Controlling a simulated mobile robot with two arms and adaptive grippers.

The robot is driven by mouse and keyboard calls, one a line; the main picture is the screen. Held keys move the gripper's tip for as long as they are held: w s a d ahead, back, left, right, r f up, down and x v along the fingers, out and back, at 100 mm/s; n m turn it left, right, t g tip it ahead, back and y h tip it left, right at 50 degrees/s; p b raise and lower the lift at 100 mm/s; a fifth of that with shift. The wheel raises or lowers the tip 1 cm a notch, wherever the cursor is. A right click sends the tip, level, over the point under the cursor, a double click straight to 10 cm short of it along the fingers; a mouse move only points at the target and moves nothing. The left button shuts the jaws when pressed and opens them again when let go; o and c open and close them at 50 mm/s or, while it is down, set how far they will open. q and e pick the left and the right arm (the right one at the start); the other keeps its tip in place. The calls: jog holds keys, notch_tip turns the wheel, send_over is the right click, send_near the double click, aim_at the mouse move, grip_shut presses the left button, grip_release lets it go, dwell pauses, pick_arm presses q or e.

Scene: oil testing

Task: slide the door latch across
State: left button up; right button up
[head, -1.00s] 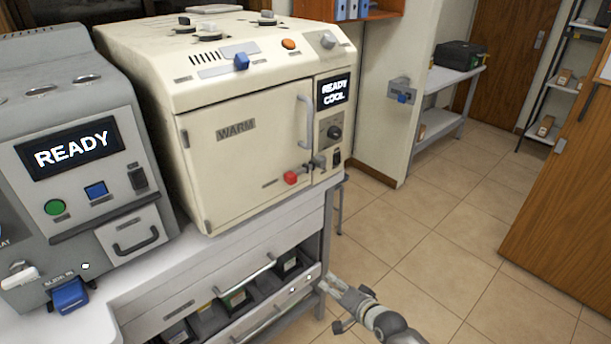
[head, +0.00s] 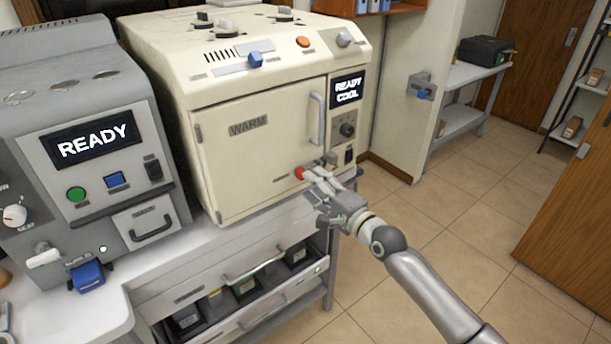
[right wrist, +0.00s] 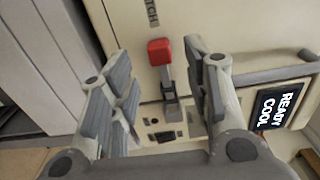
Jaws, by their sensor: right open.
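The door latch has a red knob (head: 299,174) low on the right side of the cream oven's door (head: 262,140). In the right wrist view the red knob (right wrist: 160,51) sits on a metal bar (right wrist: 168,88) that runs to a bracket at the door edge. My right gripper (head: 312,178) is in front of the latch, partly hiding its bar. In the right wrist view its open fingers (right wrist: 165,82) stand on either side of the latch, with visible gaps; contact cannot be seen. My left gripper is not in view.
The vertical door handle (head: 317,119) is just above the latch. The oven's display (head: 347,89) reads READY COOL. A grey machine (head: 95,120) stands at left. Below the bench is an open drawer with black bins (head: 188,320). The floor at right is clear.

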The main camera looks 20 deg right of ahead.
jog(key=shift+x, duration=2.3)
jog(key=shift+c, duration=0.2)
grip_shut()
